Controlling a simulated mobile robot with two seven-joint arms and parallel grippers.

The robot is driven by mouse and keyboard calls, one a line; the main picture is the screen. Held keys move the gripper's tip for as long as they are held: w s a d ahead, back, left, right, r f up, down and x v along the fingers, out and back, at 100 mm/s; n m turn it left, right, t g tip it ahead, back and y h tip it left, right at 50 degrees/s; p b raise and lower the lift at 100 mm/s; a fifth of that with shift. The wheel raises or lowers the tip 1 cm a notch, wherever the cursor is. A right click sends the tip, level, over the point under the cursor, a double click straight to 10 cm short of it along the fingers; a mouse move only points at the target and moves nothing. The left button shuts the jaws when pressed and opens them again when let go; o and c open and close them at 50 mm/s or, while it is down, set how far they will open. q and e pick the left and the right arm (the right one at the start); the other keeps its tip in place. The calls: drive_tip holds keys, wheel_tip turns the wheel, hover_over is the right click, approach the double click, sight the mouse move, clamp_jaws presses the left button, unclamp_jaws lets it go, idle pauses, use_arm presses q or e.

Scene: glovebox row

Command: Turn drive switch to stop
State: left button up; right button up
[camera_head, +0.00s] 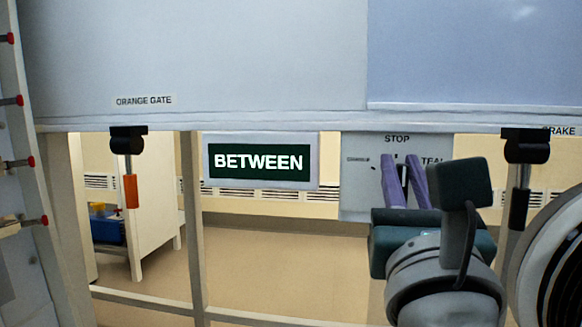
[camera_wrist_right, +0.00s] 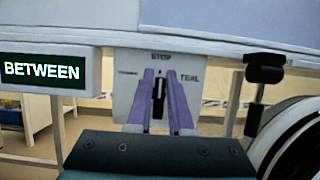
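The drive switch is a grey plate (camera_head: 362,200) under the overhead panel, marked STOP at the top and TEAL at the right; the left marking is too small to read surely. The plate also shows in the right wrist view (camera_wrist_right: 127,92). Its dark lever (camera_wrist_right: 158,88) looks roughly upright. My right gripper (camera_head: 403,165) has its two purple fingers (camera_wrist_right: 159,82) apart, one on each side of the lever. Whether they touch it is hard to tell. A display (camera_head: 259,161) left of the plate reads BETWEEN. My left gripper is not in view.
A hanging lever with an orange grip (camera_head: 131,190) sits under the ORANGE GATE label. A black-topped lever (camera_head: 525,150) hangs at right near the brake label. A large round port (camera_head: 555,260) is at the lower right. A pale frame post (camera_head: 192,220) stands left of the display.

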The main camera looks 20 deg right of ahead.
drive_tip(key=o, duration=0.4)
drive_tip(key=shift+c, duration=0.2)
drive_tip(key=v, duration=1)
drive_tip(key=shift+b, duration=0.4)
drive_tip(key=shift+r, duration=0.15)
